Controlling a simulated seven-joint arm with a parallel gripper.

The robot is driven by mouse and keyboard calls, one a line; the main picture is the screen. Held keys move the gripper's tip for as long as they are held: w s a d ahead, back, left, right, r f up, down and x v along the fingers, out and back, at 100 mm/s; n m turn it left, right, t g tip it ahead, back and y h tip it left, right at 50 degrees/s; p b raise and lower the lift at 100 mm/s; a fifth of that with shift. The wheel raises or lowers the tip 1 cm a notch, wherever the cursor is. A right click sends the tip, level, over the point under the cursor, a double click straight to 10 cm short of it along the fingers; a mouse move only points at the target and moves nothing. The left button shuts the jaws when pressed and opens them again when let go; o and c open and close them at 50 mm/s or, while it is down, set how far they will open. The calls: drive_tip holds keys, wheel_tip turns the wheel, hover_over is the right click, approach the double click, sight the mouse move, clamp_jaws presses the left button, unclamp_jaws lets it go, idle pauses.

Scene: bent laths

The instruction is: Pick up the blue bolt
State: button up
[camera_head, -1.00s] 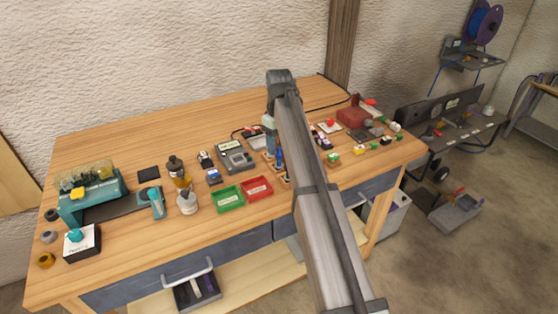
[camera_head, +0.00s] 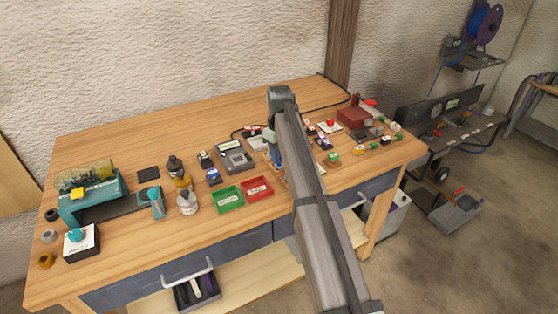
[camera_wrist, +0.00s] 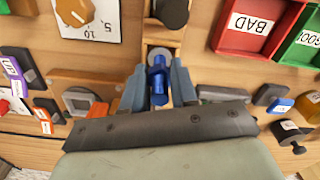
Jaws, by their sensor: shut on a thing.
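The blue bolt (camera_wrist: 159,82) stands between the two fingers of my gripper (camera_wrist: 160,90) in the wrist view. My gripper is shut on it, with a grey-blue finger on either side. In the head view my gripper (camera_head: 272,152) is at the middle of the bench, mostly hidden behind my own arm. The bolt cannot be made out clearly there. How far the bolt is off the wood below it cannot be told.
A red tray (camera_wrist: 247,22) marked BAD and a green tray (camera_wrist: 300,42) lie close by. A dark round knob (camera_wrist: 171,12) is just beyond the bolt. A dial card (camera_wrist: 88,18) and several small labelled parts surround the gripper. The bench's back left (camera_head: 200,120) is clear.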

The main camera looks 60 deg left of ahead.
clamp_jaws()
